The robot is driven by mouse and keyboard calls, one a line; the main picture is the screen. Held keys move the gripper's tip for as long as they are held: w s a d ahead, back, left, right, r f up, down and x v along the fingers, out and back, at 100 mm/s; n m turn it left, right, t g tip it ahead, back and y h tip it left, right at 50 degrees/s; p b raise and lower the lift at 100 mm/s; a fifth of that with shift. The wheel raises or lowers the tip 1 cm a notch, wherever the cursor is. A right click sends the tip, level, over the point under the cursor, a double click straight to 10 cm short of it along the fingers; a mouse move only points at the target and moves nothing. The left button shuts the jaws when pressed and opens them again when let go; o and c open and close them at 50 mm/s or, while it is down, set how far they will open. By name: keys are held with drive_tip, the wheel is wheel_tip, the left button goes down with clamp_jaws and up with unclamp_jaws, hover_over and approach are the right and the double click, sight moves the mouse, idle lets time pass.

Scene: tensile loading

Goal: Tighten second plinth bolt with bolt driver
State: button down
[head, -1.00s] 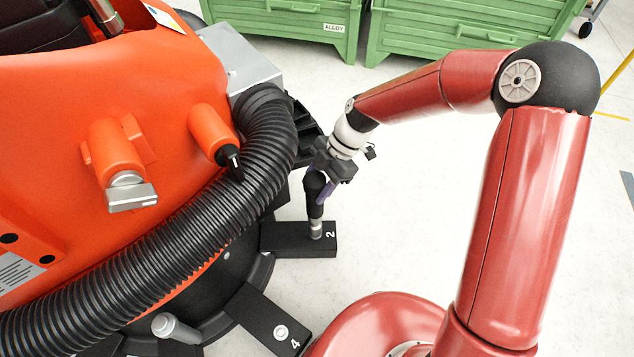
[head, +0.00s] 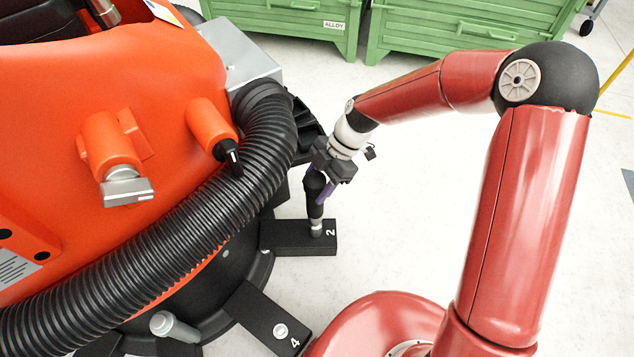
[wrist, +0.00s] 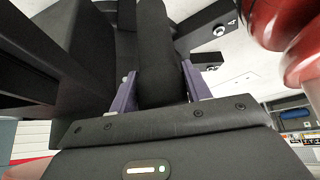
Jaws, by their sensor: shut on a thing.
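The bolt driver (head: 315,203) is a black tool with a metal socket tip. It stands nearly upright on the black plinth foot marked 2 (head: 287,237); its tip meets the foot beside the number. The second plinth bolt is hidden under the socket. My gripper (head: 325,184) is shut on the driver's upper part, with its purple fingers on either side. In the wrist view the dark driver handle (wrist: 158,60) runs between the two purple fingers (wrist: 160,92).
An orange machine (head: 120,100) with a thick black ribbed hose (head: 215,205) stands close left of the driver. Another foot, marked 4 (head: 262,315), carries a visible bolt (head: 281,331). Green crates (head: 450,30) stand at the back. Floor right of foot 2 is clear.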

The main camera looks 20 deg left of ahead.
sight(313, 177)
drive_tip(key=shift+d+f+b, duration=0.1)
drive_tip(key=shift+f+b, duration=0.35)
drive_tip(key=shift+f, duration=0.25)
idle(1.9)
drive_tip(key=shift+r, duration=0.1)
drive_tip(key=shift+r+p, duration=2.15)
drive_tip(key=shift+r, duration=1)
